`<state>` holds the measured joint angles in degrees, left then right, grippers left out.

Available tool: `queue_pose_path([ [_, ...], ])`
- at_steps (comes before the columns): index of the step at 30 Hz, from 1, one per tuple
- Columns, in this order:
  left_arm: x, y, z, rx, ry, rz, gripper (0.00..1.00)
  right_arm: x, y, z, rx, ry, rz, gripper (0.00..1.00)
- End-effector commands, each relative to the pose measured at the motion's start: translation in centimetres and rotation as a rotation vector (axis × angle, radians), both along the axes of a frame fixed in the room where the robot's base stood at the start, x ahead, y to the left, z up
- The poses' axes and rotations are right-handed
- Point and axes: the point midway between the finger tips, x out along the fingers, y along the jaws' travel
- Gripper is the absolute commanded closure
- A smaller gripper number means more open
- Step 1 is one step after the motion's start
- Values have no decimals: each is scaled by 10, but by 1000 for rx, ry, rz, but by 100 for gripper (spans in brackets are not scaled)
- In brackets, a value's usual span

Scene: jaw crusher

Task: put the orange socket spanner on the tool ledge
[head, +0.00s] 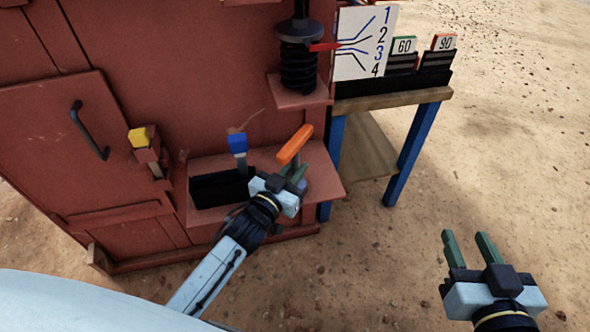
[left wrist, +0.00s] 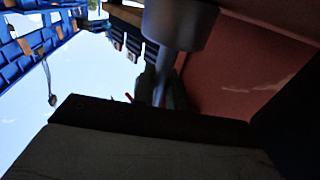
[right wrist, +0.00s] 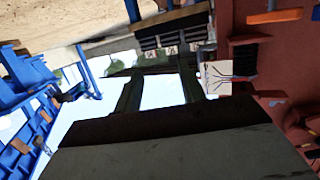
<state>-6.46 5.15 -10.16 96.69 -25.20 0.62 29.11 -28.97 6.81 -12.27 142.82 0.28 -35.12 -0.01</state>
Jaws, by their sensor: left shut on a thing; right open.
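The orange socket spanner (head: 294,145) has an orange bar handle at the top and a grey shaft below it. My left gripper (head: 293,178) is shut on its shaft, with the handle standing above the fingers. The spanner is over the right part of the red tool ledge (head: 326,184); whether its lower end touches the ledge is hidden. A grey shaft with a wider round end shows close up in the left wrist view (left wrist: 178,28). The orange handle also shows in the right wrist view (right wrist: 275,16). My right gripper (head: 470,248) is open and empty above the sandy ground.
A black holder (head: 218,187) and a blue-handled tool (head: 238,144) are on the ledge's left part. A yellow-topped piece (head: 139,138) is on the red machine. A black spring (head: 299,66) stands above. A blue-legged table (head: 395,99) carries a numbered board and plates at right.

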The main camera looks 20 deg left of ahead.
Motion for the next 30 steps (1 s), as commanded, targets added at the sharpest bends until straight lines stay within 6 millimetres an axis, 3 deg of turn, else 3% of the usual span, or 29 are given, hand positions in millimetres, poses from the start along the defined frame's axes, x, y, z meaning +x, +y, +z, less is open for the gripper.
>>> queue_pose_path([
  [8, 0, 0, -1, -1, -4, 0, 100, 1, 1, 3, 6, -20, 2, 60],
  [9, 0, 0, -2, 0, 0, 0, 83, 1, 1, 4, 7, -26, 2, 60],
  [14, 0, 0, -2, 0, 1, 0, 64, 1, 1, 4, 7, -26, 2, 60],
  [25, 0, 0, 1, 0, 0, 0, 64, 1, 1, 2, 2, -8, 1, 60],
  [30, -16, 3, 0, 0, 4, 1, 64, -7, -6, -18, -33, 120, -10, 60],
])
